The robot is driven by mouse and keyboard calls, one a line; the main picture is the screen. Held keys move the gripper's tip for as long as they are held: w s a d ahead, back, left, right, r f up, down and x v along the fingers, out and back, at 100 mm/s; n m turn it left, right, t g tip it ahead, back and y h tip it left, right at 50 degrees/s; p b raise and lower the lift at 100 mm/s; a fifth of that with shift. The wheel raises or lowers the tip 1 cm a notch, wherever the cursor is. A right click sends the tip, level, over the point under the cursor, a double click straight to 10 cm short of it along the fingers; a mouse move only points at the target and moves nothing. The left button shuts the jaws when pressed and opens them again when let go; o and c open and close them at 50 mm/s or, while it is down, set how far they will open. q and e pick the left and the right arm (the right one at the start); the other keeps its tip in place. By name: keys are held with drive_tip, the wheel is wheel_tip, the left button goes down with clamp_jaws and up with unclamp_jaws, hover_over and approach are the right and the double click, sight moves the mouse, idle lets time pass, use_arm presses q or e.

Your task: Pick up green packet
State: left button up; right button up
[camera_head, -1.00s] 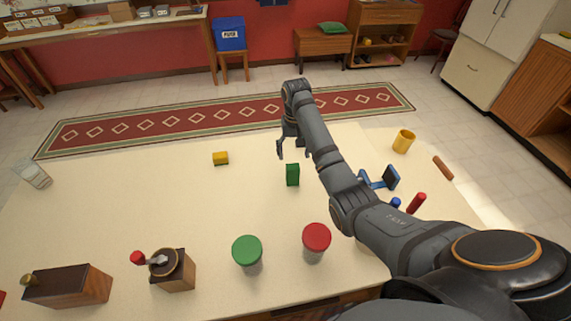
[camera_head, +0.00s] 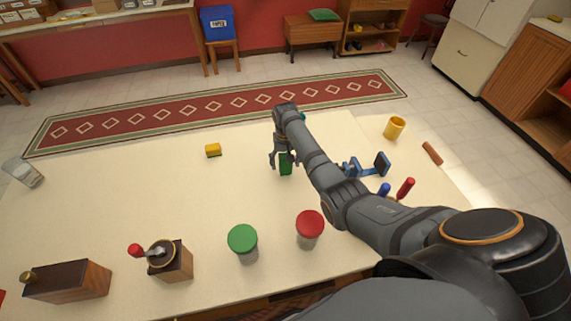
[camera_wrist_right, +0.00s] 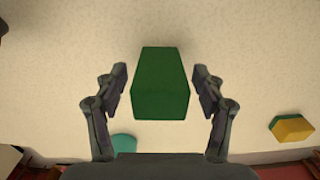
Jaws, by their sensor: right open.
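The green packet (camera_head: 286,167) stands upright on the cream table, partly covered by my right gripper in the head view. My right gripper (camera_head: 284,161) is open, its arm coming in from the right. In the right wrist view the green packet (camera_wrist_right: 161,84) lies between the two open fingers of my right gripper (camera_wrist_right: 160,90), with a gap on each side. My left gripper does not show.
A yellow and green sponge (camera_head: 213,150) lies to the left. A green-lidded jar (camera_head: 242,239) and a red-lidded jar (camera_head: 310,225) stand nearer. A blue clamp-like tool (camera_head: 379,165) and yellow mug (camera_head: 395,127) are to the right. The left middle of the table is clear.

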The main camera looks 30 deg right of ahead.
drive_tip(key=c, duration=1.1)
drive_tip(key=shift+c, duration=0.2)
drive_tip(key=shift+r, duration=0.1)
drive_tip(key=shift+r, duration=0.25)
wheel_tip(320, 180, up, 3)
drive_tip(key=shift+d+f+b, duration=0.1)
drive_tip(key=shift+f+b, duration=0.05)
drive_tip(key=shift+b, duration=0.15)
drive_tip(key=s+d+r+p, duration=0.2)
drive_tip(key=s+d+r, duration=0.5)
drive_tip(key=s+r, duration=0.2)
drive_tip(key=s, duration=0.2)
drive_tip(key=shift+s+d+r+p, duration=0.2)
drive_tip(key=shift+s+r+p, duration=0.1)
drive_tip(key=shift+s, duration=0.05)
